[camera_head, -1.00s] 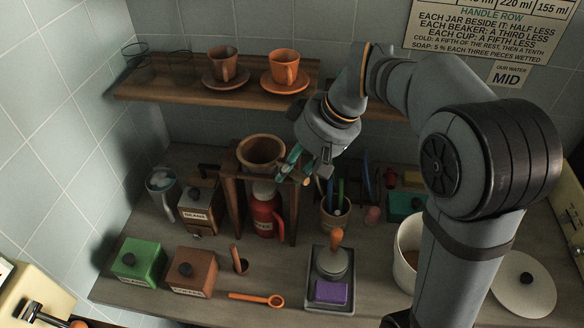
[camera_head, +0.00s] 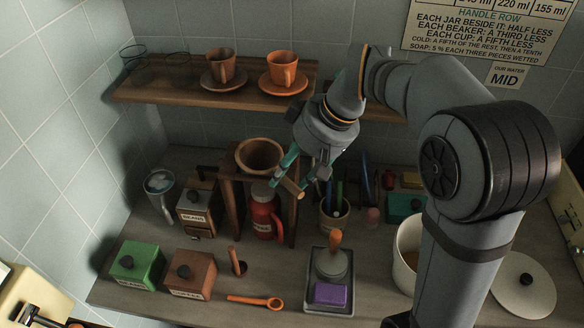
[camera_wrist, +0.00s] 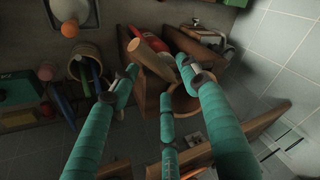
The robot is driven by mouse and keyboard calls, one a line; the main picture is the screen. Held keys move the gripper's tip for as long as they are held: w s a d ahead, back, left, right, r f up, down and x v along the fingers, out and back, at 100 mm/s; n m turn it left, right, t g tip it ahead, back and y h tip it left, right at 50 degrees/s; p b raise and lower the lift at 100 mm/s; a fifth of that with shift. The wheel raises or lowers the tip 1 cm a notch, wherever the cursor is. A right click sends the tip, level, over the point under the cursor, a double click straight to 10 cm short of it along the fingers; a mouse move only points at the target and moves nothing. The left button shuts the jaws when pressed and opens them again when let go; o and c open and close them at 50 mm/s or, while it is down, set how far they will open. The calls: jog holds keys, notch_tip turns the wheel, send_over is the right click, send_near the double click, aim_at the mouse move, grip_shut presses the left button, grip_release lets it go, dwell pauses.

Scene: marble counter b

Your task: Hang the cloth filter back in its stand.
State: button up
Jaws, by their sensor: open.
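The cloth filter's round brown ring (camera_head: 260,150) sits at the top of the dark wooden stand (camera_head: 229,205), above a red flask (camera_head: 265,212). Its wooden handle (camera_head: 289,187) points to the front right, past the stand's edge. My gripper (camera_head: 296,173) is open at the handle, just right of the ring. In the wrist view the handle (camera_wrist: 150,58) lies between the spread teal fingers (camera_wrist: 158,78), and part of the ring (camera_wrist: 184,103) shows behind a finger. Whether a finger touches the handle, and how the ring bears on the stand, I cannot tell.
A cup of pens (camera_head: 334,212) stands close right of the stand, and a beans grinder (camera_head: 197,208) close left. A shelf (camera_head: 210,88) with orange cups is above and behind. In front are a grey tray (camera_head: 317,300) and an orange spoon (camera_head: 256,300).

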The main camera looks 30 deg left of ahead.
jog(key=v, duration=1.2)
dwell(0.3)
jog(key=x, duration=1.2)
jog(key=shift+r, duration=0.15)
